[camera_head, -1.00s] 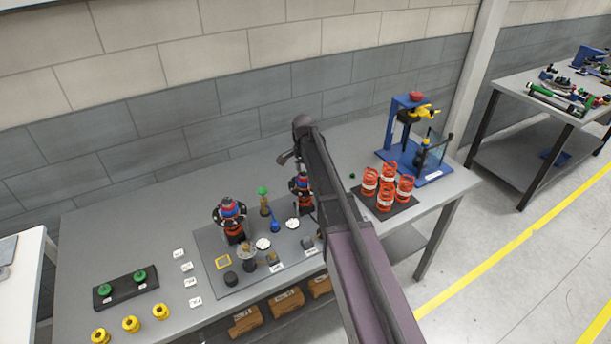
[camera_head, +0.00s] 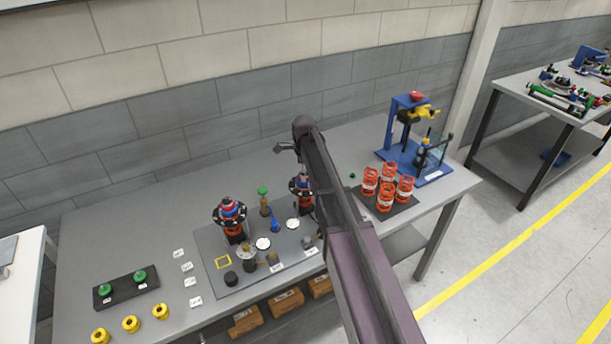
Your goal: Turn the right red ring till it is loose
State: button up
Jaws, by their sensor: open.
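Two dark upright assemblies with blue and red parts stand on the grey mat. The left assembly (camera_head: 232,222) shows fully. The right assembly (camera_head: 299,187) stands behind my arm, which covers its right side. Its red ring is too small and too covered to make out clearly.
The grey mat (camera_head: 213,247) also holds a blue part, a green-topped part and small black pieces. Several red-orange springs (camera_head: 386,196) and a blue press stand (camera_head: 398,130) are on the right. Green knobs and yellow rings (camera_head: 131,324) lie at the left.

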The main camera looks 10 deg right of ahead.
jog(key=m, duration=0.5)
jog(key=shift+m, duration=0.3)
dwell(0.4)
jog(key=shift+m, duration=2.3)
jog(key=shift+c, duration=0.2)
